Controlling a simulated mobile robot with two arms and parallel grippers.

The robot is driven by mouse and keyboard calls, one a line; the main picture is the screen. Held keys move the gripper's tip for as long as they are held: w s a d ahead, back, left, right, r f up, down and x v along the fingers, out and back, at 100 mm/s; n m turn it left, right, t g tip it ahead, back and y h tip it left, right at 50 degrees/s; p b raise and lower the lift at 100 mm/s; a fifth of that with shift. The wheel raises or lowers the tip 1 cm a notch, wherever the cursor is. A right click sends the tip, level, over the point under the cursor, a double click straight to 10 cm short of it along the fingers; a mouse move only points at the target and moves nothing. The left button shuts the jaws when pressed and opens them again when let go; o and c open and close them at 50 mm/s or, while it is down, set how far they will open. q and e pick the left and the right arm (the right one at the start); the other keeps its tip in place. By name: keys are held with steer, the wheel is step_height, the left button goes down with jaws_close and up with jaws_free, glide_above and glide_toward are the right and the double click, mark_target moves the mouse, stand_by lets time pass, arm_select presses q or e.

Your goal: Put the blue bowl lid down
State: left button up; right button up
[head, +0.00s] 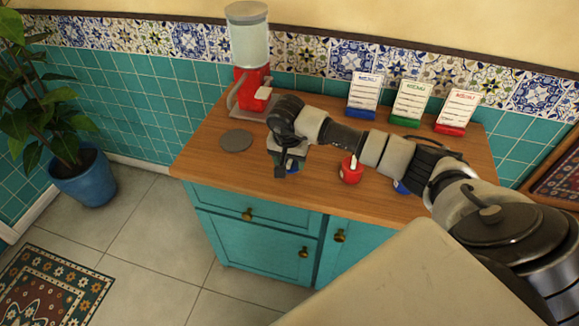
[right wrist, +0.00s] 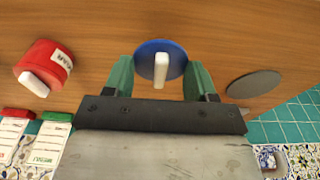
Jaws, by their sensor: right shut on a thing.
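My right gripper (head: 288,168) is over the wooden counter and shut on the blue lid. In the right wrist view, the round blue lid (right wrist: 148,52) with its white upright handle lies between the green fingers of the gripper (right wrist: 161,75). In the head view the gripper mostly hides the lid. I cannot tell if the lid touches the counter. A blue thing (head: 401,187), perhaps the blue bowl, shows partly behind my right arm. My left gripper is not in view.
A flat grey disc (head: 236,140) lies left of the gripper, and it also shows in the right wrist view (right wrist: 254,84). A red bowl (head: 351,174) with a white-handled lid stands to the right. A red-based dispenser (head: 250,90) and several cards (head: 410,103) stand at the back.

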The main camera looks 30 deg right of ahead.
mark_target(290, 169)
steer(key=shift+f+p, duration=0.4)
steer(key=shift+f, duration=1.65)
steer(key=shift+f, duration=0.1)
steer(key=o, duration=0.9)
steer(key=r, duration=0.4)
steer(key=a+r, duration=0.1)
steer(key=r, duration=0.3)
steer(key=s+r+b, duration=0.1)
steer(key=r, duration=0.3)
steer(key=shift+a+r, duration=0.1)
steer(key=shift+a, duration=0.1)
